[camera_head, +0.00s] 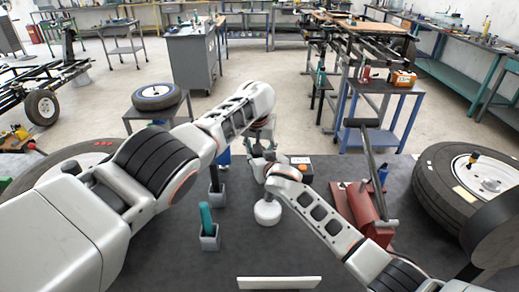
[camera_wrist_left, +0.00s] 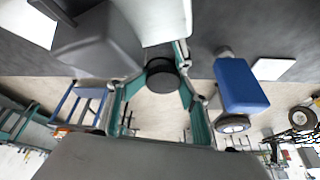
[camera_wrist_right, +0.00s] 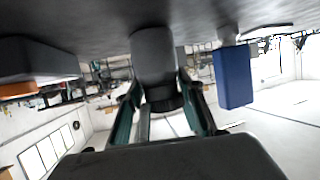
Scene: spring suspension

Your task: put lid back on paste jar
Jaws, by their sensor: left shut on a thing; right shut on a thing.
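My right gripper (camera_head: 258,166) is beside the left one over the middle of the dark table in the head view, and its fingers are hard to make out there. In the right wrist view its teal fingers are shut on a dark grey cylinder with a black end (camera_wrist_right: 155,65), which looks like the paste jar. In the left wrist view my left gripper (camera_wrist_left: 160,92) is shut on a round black piece (camera_wrist_left: 163,77), which looks like the lid. My arms hide both held things in the head view. I cannot tell whether lid and jar touch.
A red device with a lever (camera_head: 358,205) and a tire (camera_head: 440,190) are at the right. A white bar (camera_head: 280,283) lies at the front.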

